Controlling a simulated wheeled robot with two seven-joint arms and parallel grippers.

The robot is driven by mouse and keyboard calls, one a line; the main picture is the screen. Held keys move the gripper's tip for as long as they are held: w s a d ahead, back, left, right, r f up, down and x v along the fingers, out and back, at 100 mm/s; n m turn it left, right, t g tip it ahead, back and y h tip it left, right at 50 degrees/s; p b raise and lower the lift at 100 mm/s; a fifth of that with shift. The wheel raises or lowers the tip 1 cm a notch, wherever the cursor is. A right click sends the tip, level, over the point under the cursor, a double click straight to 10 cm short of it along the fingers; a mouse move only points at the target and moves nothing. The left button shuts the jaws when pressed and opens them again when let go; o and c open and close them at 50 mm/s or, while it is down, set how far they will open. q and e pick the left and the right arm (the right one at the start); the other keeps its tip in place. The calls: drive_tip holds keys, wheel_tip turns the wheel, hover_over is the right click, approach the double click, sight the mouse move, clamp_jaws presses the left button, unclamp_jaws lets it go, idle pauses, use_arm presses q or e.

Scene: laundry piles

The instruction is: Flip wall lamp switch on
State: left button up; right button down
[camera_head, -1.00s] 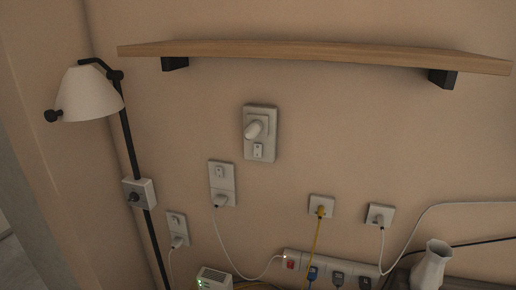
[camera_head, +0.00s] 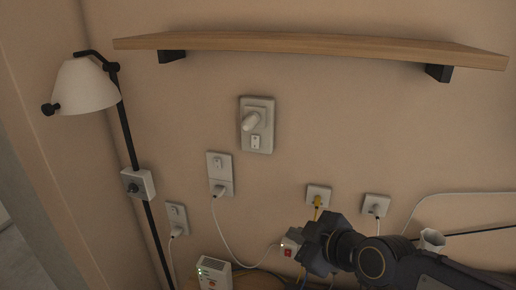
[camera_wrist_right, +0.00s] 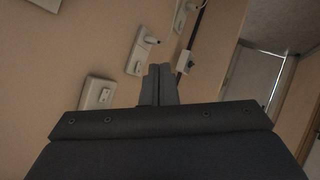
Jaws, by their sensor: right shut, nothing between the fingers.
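The wall lamp (camera_head: 85,86) has a white shade on a black pole at the left in the head view. A white switch box with a dark knob (camera_head: 138,185) sits on its pole; a white box on a dark pole (camera_wrist_right: 184,62) in the right wrist view looks like it. I cannot tell if the switch is on; no glow shows at the shade. My right gripper (camera_head: 308,243) is at the lower right, well right of the switch box. Its fingers (camera_wrist_right: 158,85) are shut and empty in the wrist view. My left gripper is not in view.
A wooden shelf (camera_head: 310,45) spans the wall above. Wall plates with plugs (camera_head: 257,125), (camera_head: 220,173) and (camera_head: 176,218) lie between lamp and gripper. A white box with green lights (camera_head: 213,272) stands below. A power strip with a red switch (camera_head: 290,243) is partly hidden by my gripper.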

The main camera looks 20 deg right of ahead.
drive_tip(key=w+a+r+n+t+p, duration=0.1)
drive_tip(key=w+r+n+t, duration=0.4)
drive_tip(key=w+r+n, duration=0.4)
drive_tip(key=shift+w+a+n, duration=0.2)
drive_tip(key=shift+w+n, duration=0.4)
drive_tip(key=shift+w, duration=0.1)
drive_tip(key=p, duration=0.1)
approach(251, 146)
drive_tip(key=w+a, duration=0.3)
drive_tip(key=a, duration=0.1)
drive_tip(key=w+d, duration=0.1)
drive_tip(key=w+d+p, duration=0.1)
drive_tip(key=shift+w+d+f, duration=0.25)
drive_tip(key=shift+d+f, duration=0.05)
drive_tip(key=shift+f, duration=0.1)
